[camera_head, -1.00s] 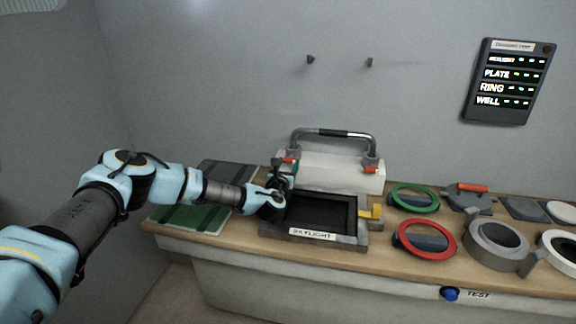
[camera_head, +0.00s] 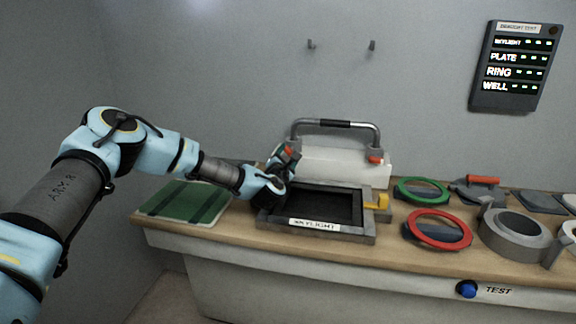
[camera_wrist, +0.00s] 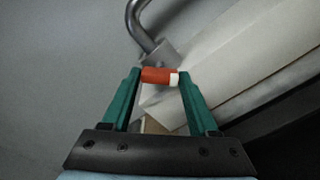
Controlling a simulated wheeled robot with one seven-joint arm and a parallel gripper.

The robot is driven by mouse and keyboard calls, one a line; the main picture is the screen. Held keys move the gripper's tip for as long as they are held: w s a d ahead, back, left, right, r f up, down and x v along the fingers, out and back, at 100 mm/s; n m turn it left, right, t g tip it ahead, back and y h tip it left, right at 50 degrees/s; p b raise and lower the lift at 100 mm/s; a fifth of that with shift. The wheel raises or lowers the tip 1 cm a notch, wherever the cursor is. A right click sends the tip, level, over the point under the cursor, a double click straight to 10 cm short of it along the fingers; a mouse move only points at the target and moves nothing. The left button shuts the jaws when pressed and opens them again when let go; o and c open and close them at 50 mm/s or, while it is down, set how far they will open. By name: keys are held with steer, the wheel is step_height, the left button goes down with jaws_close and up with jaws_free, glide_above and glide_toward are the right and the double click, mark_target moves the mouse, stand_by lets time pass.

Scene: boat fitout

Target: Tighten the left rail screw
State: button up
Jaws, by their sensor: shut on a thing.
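The left rail screw has a red grip with a white end (camera_wrist: 161,76) and sits at the left end of the pale rail (camera_head: 340,168), below the grey grab handle (camera_head: 336,124). My gripper (camera_wrist: 160,78) is shut on this screw, with one green finger on each side of it in the wrist view. In the head view my gripper (camera_head: 287,160) is at the rail's left end and partly hides the screw. The right rail screw (camera_head: 375,160), also red, is at the rail's other end, apart from my gripper.
The dark skylight frame (camera_head: 371,239) lies in front of the rail, with a yellow catch (camera_head: 377,201) on its right. Green (camera_head: 420,203) and red (camera_head: 416,241) rings lie further right. A green panel (camera_head: 186,203) lies left under my arm. A test board (camera_head: 512,66) hangs on the wall.

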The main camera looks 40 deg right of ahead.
steer(key=m+b, duration=0.4)
steer(key=m, duration=0.1)
steer(key=shift+f+m+b, duration=0.2)
steer(key=shift+m+b, duration=0.1)
steer(key=shift+b, duration=0.05)
steer(key=m+b, duration=0.4)
steer(key=m, duration=0.1)
steer(key=shift+s+m, duration=0.1)
steer(key=shift+m, duration=0.2)
steer(key=m+b, duration=0.4)
steer(key=m, duration=0.1)
steer(key=shift+f, duration=0.1)
steer(key=m+b, duration=0.3)
steer(key=m, duration=0.3)
steer(key=shift+b, duration=0.35)
steer(key=shift+m, duration=0.3)
steer(key=o, duration=1.4)
steer(key=shift+r, duration=0.25)
step_height(320, 180, up, 10)
steer(key=shift+f, duration=0.1)
